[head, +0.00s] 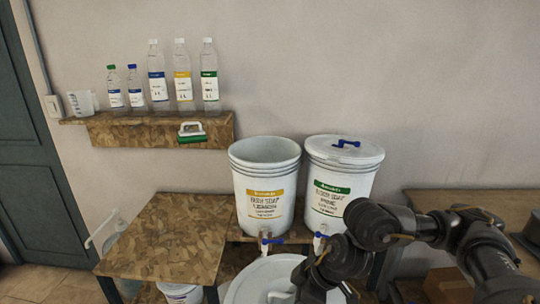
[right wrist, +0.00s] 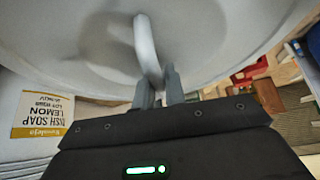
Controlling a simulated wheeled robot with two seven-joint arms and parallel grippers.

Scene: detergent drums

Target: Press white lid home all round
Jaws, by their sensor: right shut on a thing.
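The white lid (head: 255,277) is low at the bottom edge of the head view, in front of the drums and apart from the open drum's rim. In the right wrist view the lid (right wrist: 85,45) fills the top. My right gripper (right wrist: 160,88) is shut on its curved white handle (right wrist: 145,38). The lemon drum (head: 265,185), with a yellow label, stands open at the top; it also shows in the right wrist view (right wrist: 42,112). The lid's lower part is cut off in the head view. My left gripper is not in view.
A green-labelled drum (head: 342,185) with a lid and blue handle stands close right of the open drum. Both have blue-handled taps. A wooden table (head: 165,245) with a clear top is at left. A wall shelf (head: 150,128) holds several bottles and a brush (head: 192,132).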

